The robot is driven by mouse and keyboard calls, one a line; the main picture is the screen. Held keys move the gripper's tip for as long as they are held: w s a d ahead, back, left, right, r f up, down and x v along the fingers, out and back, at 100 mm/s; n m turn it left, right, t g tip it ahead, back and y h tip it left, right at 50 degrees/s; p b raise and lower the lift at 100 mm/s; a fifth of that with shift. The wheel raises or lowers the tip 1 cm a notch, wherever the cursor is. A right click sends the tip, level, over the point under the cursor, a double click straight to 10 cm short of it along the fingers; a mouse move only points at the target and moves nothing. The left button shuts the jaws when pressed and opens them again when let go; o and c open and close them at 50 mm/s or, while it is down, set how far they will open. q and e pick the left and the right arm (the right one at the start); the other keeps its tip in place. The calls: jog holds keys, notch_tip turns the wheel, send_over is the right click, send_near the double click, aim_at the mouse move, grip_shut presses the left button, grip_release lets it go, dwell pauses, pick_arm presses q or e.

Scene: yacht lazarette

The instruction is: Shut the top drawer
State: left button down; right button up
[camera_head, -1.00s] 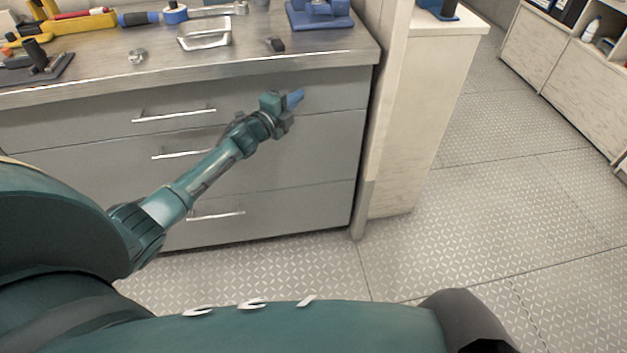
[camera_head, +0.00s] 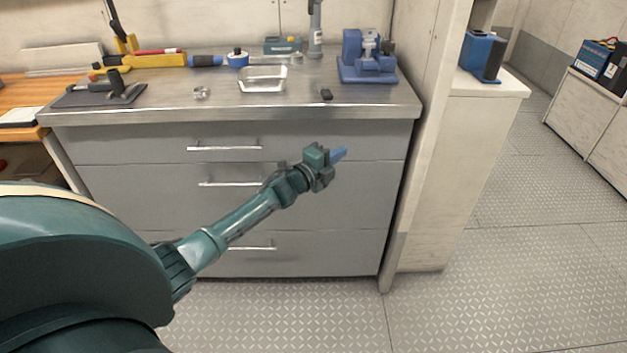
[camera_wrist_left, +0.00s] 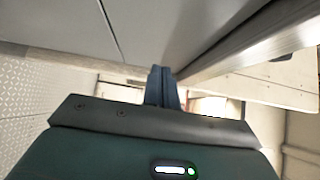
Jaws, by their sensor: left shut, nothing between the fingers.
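The top drawer (camera_head: 290,143) is the upper grey front of the cabinet under the steel worktop, with a bar handle (camera_head: 225,148). Its front looks about flush with the drawers below; I see no clear gap. My left gripper (camera_head: 338,155) is shut and empty, its blue fingertips in front of the right part of the top drawer, near its lower edge. I cannot tell whether they touch it. In the left wrist view the closed fingers (camera_wrist_left: 161,88) point toward grey cabinet surfaces. My right gripper is not in view.
Two lower drawers with handles (camera_head: 233,184) sit below, partly hidden by my left arm. The worktop (camera_head: 200,113) holds a metal tray (camera_head: 263,79), a blue vise (camera_head: 367,58) and tools. A pale partition (camera_head: 415,150) stands right of the cabinet. Open patterned floor lies at right.

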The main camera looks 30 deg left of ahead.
pick_arm(q)
jog(key=s+a, duration=0.2)
jog(key=s, duration=0.7)
jog(key=shift+f+p, duration=0.15)
jog(key=shift+p, duration=0.25)
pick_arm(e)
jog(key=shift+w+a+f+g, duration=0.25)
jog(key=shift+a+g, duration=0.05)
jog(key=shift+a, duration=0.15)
